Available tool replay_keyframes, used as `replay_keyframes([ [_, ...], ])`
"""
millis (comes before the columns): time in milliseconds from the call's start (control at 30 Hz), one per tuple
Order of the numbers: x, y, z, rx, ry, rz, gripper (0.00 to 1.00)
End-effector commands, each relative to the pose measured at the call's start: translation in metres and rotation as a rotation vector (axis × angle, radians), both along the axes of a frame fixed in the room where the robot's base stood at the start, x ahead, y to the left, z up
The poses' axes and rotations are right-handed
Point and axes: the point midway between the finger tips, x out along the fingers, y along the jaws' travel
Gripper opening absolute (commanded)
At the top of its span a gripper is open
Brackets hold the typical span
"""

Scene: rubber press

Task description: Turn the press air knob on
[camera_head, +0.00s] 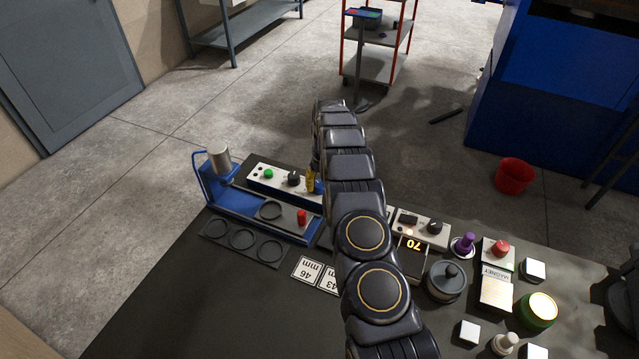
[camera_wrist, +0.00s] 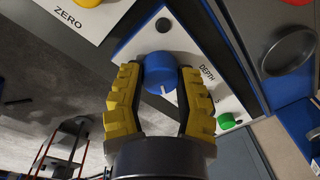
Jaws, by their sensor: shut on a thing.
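A round blue knob (camera_wrist: 160,72) stands on a white panel (camera_wrist: 142,40) in the wrist view. The yellow fingers of my gripper (camera_wrist: 157,80) are closed around it, one on each side. The word DEPTH is printed on the panel beside the right finger; no AIR label is readable. In the head view, my gripper (camera_head: 313,180) is at the right end of the white press panel (camera_head: 265,181), mostly hidden behind my arm. A bit of blue shows beside the fingers there. The panel also carries a green button (camera_head: 268,174) and a black knob (camera_head: 293,178).
A blue press frame (camera_head: 235,205) with a metal cylinder (camera_head: 219,158) stands left of my arm. A red button (camera_head: 301,216) is close by. The front left tabletop is clear.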

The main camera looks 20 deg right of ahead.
Motion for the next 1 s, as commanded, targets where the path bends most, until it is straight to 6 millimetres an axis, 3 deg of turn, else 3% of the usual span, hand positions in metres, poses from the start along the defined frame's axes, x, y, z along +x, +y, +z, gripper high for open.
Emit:
replay_keyframes([
  [500, 0.0002, -0.0015, -0.0005, -0.002, -0.004, -0.361, 0.01],
  [1000, -0.0004, -0.0018, -0.0007, -0.002, -0.002, -0.441, 0.01],
])
